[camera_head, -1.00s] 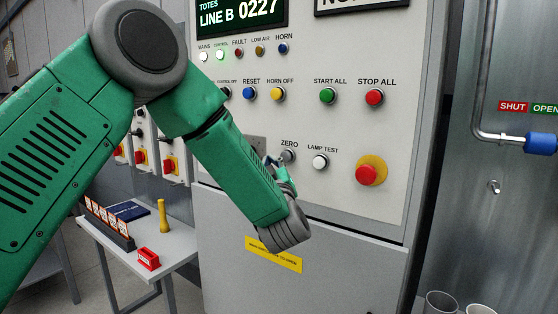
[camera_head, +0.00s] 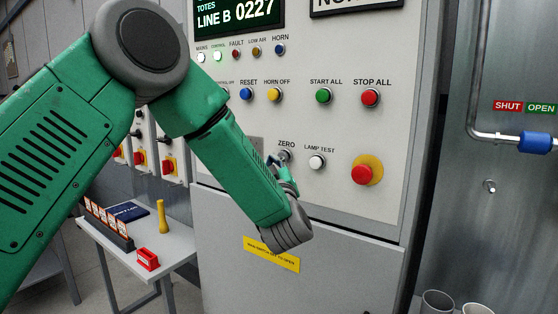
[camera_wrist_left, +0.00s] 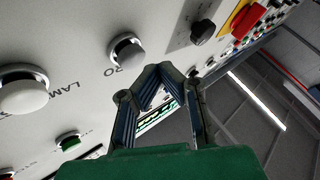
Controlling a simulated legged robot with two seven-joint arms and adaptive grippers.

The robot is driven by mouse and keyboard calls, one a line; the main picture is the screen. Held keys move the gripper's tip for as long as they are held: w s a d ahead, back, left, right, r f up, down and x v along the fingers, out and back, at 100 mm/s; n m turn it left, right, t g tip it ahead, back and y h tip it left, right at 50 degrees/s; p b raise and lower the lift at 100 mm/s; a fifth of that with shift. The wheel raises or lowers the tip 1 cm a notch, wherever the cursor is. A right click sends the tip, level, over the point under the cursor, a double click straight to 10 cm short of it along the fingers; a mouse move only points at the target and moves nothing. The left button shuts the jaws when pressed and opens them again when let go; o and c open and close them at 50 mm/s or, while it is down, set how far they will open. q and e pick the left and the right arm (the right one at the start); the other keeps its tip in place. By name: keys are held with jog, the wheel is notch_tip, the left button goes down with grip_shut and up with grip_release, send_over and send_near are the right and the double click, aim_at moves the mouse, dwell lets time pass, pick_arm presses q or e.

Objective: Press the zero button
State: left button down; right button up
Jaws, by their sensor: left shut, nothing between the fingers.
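The zero button (camera_head: 285,156) is a small grey round button under the ZERO label on the light panel (camera_head: 330,130). In the left wrist view the zero button (camera_wrist_left: 127,52) stands out from the panel, just beyond and left of the fingertips. My left gripper (camera_head: 272,160) is shut and empty, its tips close beside the button in the head view. In the left wrist view the gripper's (camera_wrist_left: 157,72) fingers meet at the tips, with a gap apparent between them and the button. The counter display (camera_head: 238,14) reads 0227. My right gripper is not in view.
The white lamp test button (camera_head: 317,161) is just right of the zero button. A red emergency button on yellow (camera_head: 367,169) is farther right. Blue, yellow, green and red buttons sit in the row above. A small table (camera_head: 180,243) stands lower left.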

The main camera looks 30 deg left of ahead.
aim_at(283, 155)
pick_arm(q)
jog(key=shift+w+d+r, duration=0.2)
jog(key=shift+w+d, duration=0.1)
jog(key=shift+d, duration=0.3)
jog(key=shift+w+d+r, duration=0.15)
jog(key=shift+w+d, duration=0.1)
jog(key=shift+d, duration=0.3)
jog(key=shift+w+a+f, duration=0.1)
jog(key=shift+w+a, duration=0.2)
jog(key=shift+a, duration=0.25)
jog(key=shift+w+d, duration=0.3)
jog(key=shift+d, duration=0.05)
jog(key=shift+a, duration=0.1)
jog(key=shift+s+a+f, duration=0.1)
jog(key=shift+s+a, duration=0.2)
jog(key=shift+s, duration=0.3)
jog(key=shift+s+a, duration=0.3)
jog(key=shift+s, duration=0.3)
